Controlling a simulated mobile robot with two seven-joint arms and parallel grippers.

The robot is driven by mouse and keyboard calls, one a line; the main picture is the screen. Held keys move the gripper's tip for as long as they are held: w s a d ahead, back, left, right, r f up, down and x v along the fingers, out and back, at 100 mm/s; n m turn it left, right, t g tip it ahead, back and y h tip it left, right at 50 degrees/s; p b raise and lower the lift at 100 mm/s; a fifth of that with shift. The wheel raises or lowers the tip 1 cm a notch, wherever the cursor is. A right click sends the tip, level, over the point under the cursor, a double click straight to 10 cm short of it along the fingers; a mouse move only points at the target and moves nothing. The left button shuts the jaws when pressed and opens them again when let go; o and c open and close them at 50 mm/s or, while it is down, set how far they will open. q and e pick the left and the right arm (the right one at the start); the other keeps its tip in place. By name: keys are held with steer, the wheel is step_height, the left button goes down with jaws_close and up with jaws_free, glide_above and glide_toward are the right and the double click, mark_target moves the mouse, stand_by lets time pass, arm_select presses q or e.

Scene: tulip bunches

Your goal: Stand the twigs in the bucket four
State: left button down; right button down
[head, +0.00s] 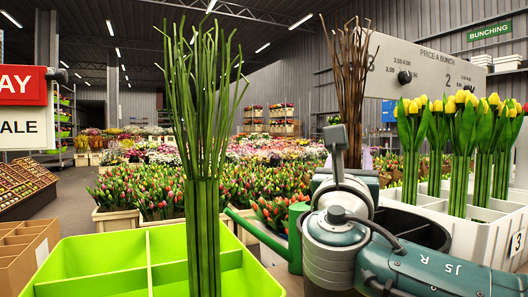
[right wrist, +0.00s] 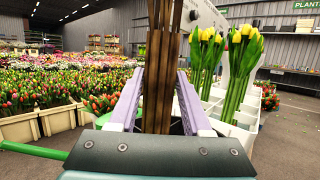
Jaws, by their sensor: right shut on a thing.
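A tall bunch of brown twigs (head: 349,70) stands upright in my right gripper (right wrist: 160,82). In the right wrist view its two pale purple fingers are closed on the lower stems of the twigs (right wrist: 162,40). In the head view the gripper is mostly hidden behind my right arm. A dark round bucket (head: 425,228) stands just right of the gripper, partly covered by my arm; no number shows on it. Whether the twigs' lower ends touch anything is hidden. My left gripper is not in view.
A lime green divided crate (head: 105,262) is at front left, with tall green stems (head: 203,200) upright there. A white crate (head: 508,225) marked 3 holds yellow tulips (head: 465,125). A price board (head: 425,68) stands behind. A green spouted thing (head: 298,235) is beside my arm.

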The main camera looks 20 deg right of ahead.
step_height(320, 180, down, 5)
steer(key=b, duration=0.3)
steer(key=shift+f, duration=0.15)
steer(key=shift+f, duration=0.1)
stand_by(0.4)
